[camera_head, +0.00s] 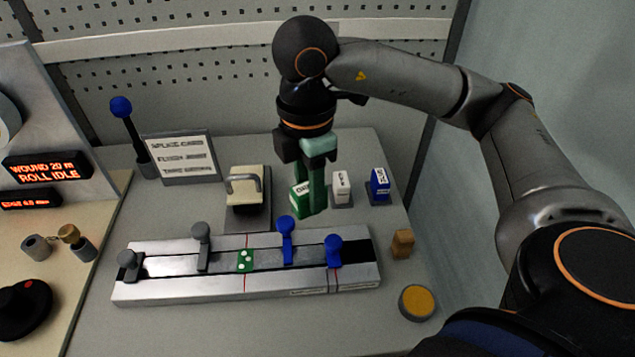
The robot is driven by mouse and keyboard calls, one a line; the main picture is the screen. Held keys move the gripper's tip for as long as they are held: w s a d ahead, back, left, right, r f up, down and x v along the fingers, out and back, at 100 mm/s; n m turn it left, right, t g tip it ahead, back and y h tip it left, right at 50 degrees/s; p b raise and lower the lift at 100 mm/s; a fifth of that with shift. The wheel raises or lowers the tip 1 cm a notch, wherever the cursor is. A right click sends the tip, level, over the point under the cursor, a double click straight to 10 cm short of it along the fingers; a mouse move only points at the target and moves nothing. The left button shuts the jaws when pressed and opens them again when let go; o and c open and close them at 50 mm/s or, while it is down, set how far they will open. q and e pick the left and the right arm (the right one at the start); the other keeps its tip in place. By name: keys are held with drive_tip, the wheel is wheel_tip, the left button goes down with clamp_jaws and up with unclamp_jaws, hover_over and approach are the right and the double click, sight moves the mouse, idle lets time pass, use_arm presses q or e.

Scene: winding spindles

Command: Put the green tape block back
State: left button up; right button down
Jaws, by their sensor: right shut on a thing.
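The green tape block (299,200) has a white label on top, partly covered by the fingers. My right gripper (312,202) points down and is shut on it, in the middle of the bench behind the metal splicing track (190,290). The block is left of the white block (341,184) and the blue block (380,183), which each sit on a small dark stand. I cannot tell whether the green block touches anything below. A green piece with white dots (245,260) lies on the track between red lines. My left gripper is not in view.
Grey levers (202,233) and blue levers (286,228) stand up from the track. A cream press with a metal handle (246,190) stands left of the held block. A wooden block (402,243) and a yellow button (417,302) are at the right. A sign (181,158) stands at the back left.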

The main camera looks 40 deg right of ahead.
drive_tip(key=shift+w+d+f, duration=0.1)
drive_tip(key=shift+w+d, duration=0.1)
drive_tip(key=shift+d, duration=0.05)
drive_tip(key=w+d+f, duration=0.2)
drive_tip(key=w, duration=0.1)
drive_tip(key=w+d+f+p, duration=0.1)
drive_tip(key=w+f, duration=0.2)
drive_tip(key=w, duration=0.1)
drive_tip(key=w+d+f, duration=0.2)
drive_tip(key=w+f, duration=0.1)
drive_tip(key=shift+w+d+f, duration=0.25)
drive_tip(key=shift+w+d, duration=0.1)
drive_tip(key=shift+w, duration=0.05)
drive_tip(key=shift+w+d+f, duration=0.15)
drive_tip(key=shift+w+f, duration=0.2)
drive_tip(key=shift+f, duration=0.15)
wheel_tip(320, 180, down, 2)
drive_tip(key=shift+w+d+f+p, duration=0.1)
drive_tip(key=shift+f+p, duration=0.05)
drive_tip(key=shift+p, duration=0.25)
drive_tip(key=shift+f, duration=0.45)
drive_tip(key=shift+f, duration=0.1)
drive_tip(key=c, duration=0.5)
unclamp_jaws()
